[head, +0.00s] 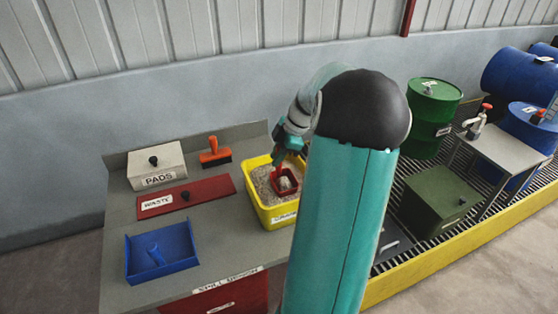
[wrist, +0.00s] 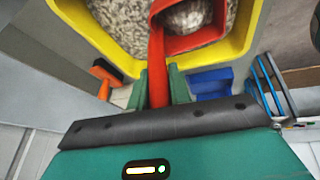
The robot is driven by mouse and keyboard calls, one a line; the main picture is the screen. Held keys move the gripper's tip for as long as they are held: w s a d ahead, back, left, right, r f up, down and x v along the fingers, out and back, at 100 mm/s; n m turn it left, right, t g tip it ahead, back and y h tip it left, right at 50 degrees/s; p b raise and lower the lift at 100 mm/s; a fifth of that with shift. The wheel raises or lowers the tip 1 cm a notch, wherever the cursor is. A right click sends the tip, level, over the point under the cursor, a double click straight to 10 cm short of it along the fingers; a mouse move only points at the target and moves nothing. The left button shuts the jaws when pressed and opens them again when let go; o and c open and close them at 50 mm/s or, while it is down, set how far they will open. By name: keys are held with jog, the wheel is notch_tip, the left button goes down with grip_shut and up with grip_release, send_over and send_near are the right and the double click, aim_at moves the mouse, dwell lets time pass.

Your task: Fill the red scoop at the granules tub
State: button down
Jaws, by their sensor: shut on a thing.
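My gripper (wrist: 157,82) is shut on the handle of the red scoop (wrist: 157,58). In the head view my gripper (head: 283,150) is above the yellow granules tub (head: 264,217), partly hidden by my arm. The scoop's bowl (head: 296,191) is inside the tub's rim, over the pale grey granules (head: 262,183). The wrist view shows a heap of granules (wrist: 188,18) within the bowl. Whether the bowl touches the granules below cannot be told. The tub's yellow rim (wrist: 232,50) surrounds the bowl in the wrist view.
The tub stands on a grey bench (head: 225,238). An orange brush (head: 215,153), a PADS box (head: 155,165), a red WASTE lid (head: 190,197) and a blue tray (head: 133,262) holding a blue tool are to its left. Drums and a small table (head: 510,148) stand right.

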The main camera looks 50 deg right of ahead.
jog(key=w+d+r+g, duration=0.1)
jog(key=w+d+r, duration=0.1)
jog(key=r, duration=0.7)
jog(key=shift+w+r+y, duration=0.2)
jog(key=shift+w+y, duration=0.2)
jog(key=shift+w, duration=0.4)
dwell(0.5)
